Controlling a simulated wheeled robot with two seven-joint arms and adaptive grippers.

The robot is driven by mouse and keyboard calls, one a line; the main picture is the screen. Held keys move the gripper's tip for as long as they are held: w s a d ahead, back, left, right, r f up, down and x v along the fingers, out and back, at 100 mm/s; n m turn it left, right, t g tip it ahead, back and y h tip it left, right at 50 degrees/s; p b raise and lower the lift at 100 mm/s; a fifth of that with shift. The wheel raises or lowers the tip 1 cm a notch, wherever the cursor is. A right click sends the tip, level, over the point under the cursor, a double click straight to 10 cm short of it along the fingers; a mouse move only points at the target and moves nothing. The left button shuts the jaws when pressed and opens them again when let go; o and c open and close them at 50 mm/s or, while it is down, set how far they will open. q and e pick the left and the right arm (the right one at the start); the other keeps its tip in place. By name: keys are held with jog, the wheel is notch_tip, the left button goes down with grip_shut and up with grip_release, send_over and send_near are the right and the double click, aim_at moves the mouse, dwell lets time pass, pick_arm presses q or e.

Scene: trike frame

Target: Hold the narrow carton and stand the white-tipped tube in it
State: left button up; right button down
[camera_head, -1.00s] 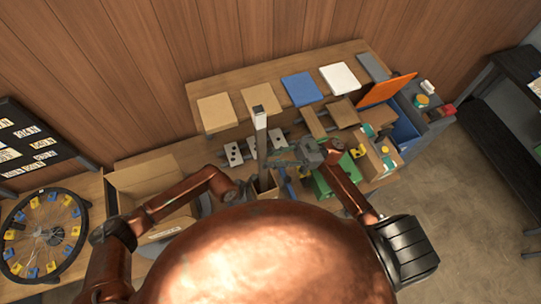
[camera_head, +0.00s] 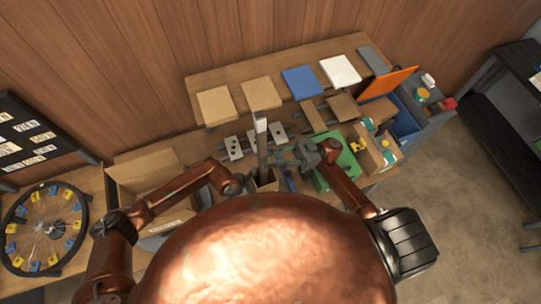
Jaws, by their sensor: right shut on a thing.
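The white-tipped tube (camera_head: 262,143) is a long grey-brown post with a pale tip, standing nearly upright near the middle of the view. Its lower end meets the opening of the narrow carton (camera_head: 265,186), a small brown box partly hidden behind my copper body; how deep it reaches inside is hidden. My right gripper (camera_head: 284,159) comes in from the right and is shut on the tube above the carton. My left gripper (camera_head: 243,184) is at the carton's left side; its fingers are too hidden to tell their state.
A larger open carton (camera_head: 152,180) stands at left beside a spoked wheel (camera_head: 46,229). Grey blocks with holes (camera_head: 233,147) lie behind the tube. A green box (camera_head: 334,163) and a brown box with yellow items (camera_head: 377,150) crowd the right. Coloured panels (camera_head: 301,83) line the back.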

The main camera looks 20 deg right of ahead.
jog(key=shift+f, duration=2.75)
jog(key=c, duration=1.2)
grip_release()
jog(key=shift+o, duration=0.2)
jog(key=shift+f, duration=0.1)
